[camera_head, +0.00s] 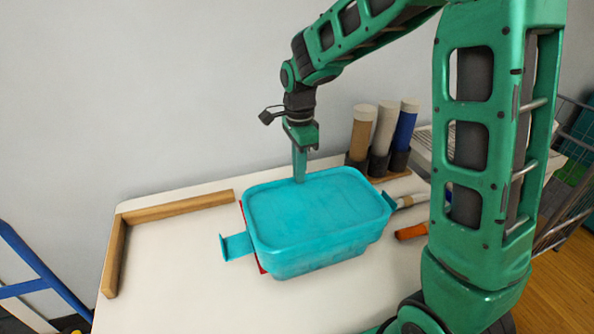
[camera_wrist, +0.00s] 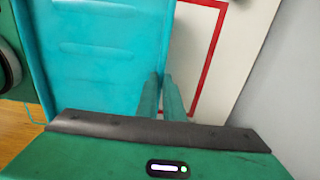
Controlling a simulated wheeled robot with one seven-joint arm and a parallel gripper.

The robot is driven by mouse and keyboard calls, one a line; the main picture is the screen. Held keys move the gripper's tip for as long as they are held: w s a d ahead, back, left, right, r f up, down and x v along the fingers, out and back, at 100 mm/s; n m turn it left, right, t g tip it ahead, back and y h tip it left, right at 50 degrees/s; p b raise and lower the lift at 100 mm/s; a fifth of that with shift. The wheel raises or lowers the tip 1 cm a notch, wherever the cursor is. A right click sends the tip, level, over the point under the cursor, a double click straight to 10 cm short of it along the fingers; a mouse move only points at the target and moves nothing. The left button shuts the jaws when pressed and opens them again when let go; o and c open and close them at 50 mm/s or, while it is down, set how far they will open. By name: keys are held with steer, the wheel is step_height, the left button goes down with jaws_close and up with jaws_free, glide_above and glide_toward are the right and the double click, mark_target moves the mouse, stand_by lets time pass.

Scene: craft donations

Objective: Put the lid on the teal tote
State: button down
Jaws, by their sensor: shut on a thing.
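The teal tote (camera_head: 310,262) stands on the white table over a red outline, with a handle out at its left side. The teal lid (camera_head: 312,207) lies over the tote's top and covers its opening; I cannot tell whether its rim is fully seated. My gripper (camera_head: 299,179) points down at the lid's far edge and is shut on that edge. In the wrist view the two fingertips (camera_wrist: 166,88) meet at the edge of the lid (camera_wrist: 100,50). The tote's inside is hidden.
Wooden strips (camera_head: 178,208) edge the table's back left corner. Brown, white and blue tubes (camera_head: 384,135) stand in dark holders behind the tote. An orange-handled tool (camera_head: 411,231) lies to the right. The table's left part is clear.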

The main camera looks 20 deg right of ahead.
steer(key=shift+f, duration=0.25)
stand_by(0.4)
steer(key=c, duration=1.8)
jaws_free()
steer(key=shift+r, duration=0.1)
step_height(320, 180, up, 11)
steer(key=shift+w+d+f, duration=0.1)
steer(key=shift+f, duration=0.1)
